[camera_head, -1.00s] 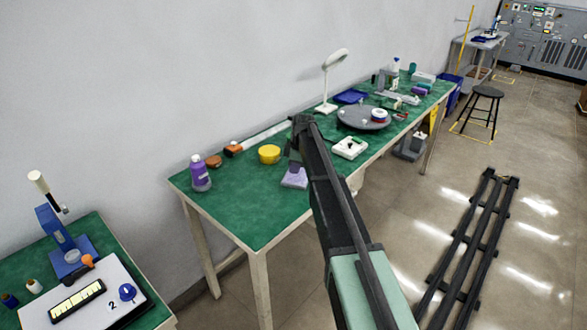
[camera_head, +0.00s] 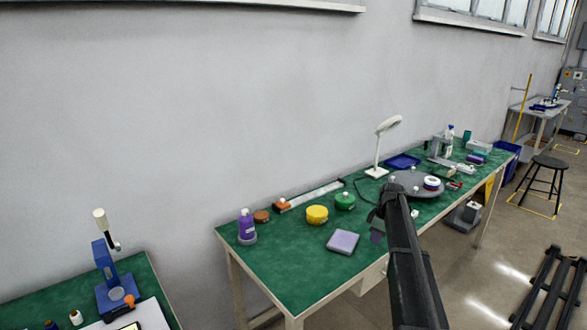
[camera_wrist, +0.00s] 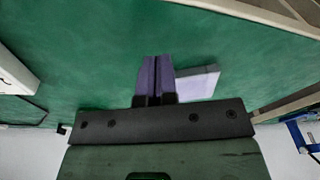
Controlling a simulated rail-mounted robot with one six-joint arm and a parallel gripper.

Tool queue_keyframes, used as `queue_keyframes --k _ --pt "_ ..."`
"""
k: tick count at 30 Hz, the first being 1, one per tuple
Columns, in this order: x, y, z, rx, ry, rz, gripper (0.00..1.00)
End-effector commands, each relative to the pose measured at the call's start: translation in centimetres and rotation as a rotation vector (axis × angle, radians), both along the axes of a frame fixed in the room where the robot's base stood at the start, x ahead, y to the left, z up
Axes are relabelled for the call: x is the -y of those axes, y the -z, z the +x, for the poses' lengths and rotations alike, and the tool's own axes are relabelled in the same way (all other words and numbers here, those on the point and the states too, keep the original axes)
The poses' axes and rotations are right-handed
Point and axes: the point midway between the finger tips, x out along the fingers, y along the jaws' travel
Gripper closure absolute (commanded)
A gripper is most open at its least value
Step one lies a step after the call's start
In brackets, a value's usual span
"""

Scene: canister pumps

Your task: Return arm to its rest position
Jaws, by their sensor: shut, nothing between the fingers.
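My arm reaches over the green-topped workbench (camera_head: 285,275) in the head view. My gripper (camera_head: 377,235) is at the arm's far end, to the right of a flat lavender pad (camera_head: 342,242) and apart from it in the picture. In the wrist view the two purple fingers (camera_wrist: 156,76) are pressed together with nothing between them. The lavender pad also shows in the wrist view (camera_wrist: 198,82), just beside the fingers, with part of it hidden behind them. The height of the fingers above the bench is hard to tell.
Around my gripper stand a yellow round container (camera_head: 317,215), a green one (camera_head: 345,201), a purple bottle (camera_head: 246,227), a white lamp (camera_head: 380,150) and a grey turntable (camera_head: 413,183). A second bench with a blue press (camera_head: 113,290) is at lower left. The front left bench top is clear.

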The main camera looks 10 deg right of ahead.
Motion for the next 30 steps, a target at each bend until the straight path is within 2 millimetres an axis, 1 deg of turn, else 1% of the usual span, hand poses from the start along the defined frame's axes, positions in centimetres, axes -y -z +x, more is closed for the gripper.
queue_keyframes --k 2,3,5,6,8,9,11,12,13,15,16,18,21,30 --pt "-1.3 -0.1 -4.8 -0.047 0.273 -0.008 1.00" --pt "-3.2 -0.8 -8.5 -0.075 0.439 -0.019 1.00" --pt "-6.6 -2.0 -14.1 -0.106 0.666 -0.037 1.00" --pt "-8.8 -2.8 -17.4 -0.120 0.785 -0.050 1.00" --pt "-11.8 -3.9 -22.3 -0.130 0.925 -0.068 1.00" --pt "-13.6 -4.7 -25.3 -0.133 0.987 -0.080 1.00" --pt "-15.8 -5.7 -29.1 -0.132 1.036 -0.093 1.00" --pt "-17.0 -6.3 -31.1 -0.128 1.034 -0.102 1.00" --pt "-17.8 -6.7 -32.2 -0.125 1.020 -0.107 1.00" --pt "-19.2 -7.4 -33.9 -0.121 0.983 -0.113 1.00" --pt "-19.7 -7.6 -34.0 -0.120 0.970 -0.113 1.00" --pt "-20.5 -7.8 -33.6 -0.119 0.950 -0.114 1.00" --pt "-20.6 -7.5 -33.5 -0.120 0.947 -0.113 1.00" --pt "-20.5 -7.4 -33.5 -0.120 0.948 -0.113 1.00"
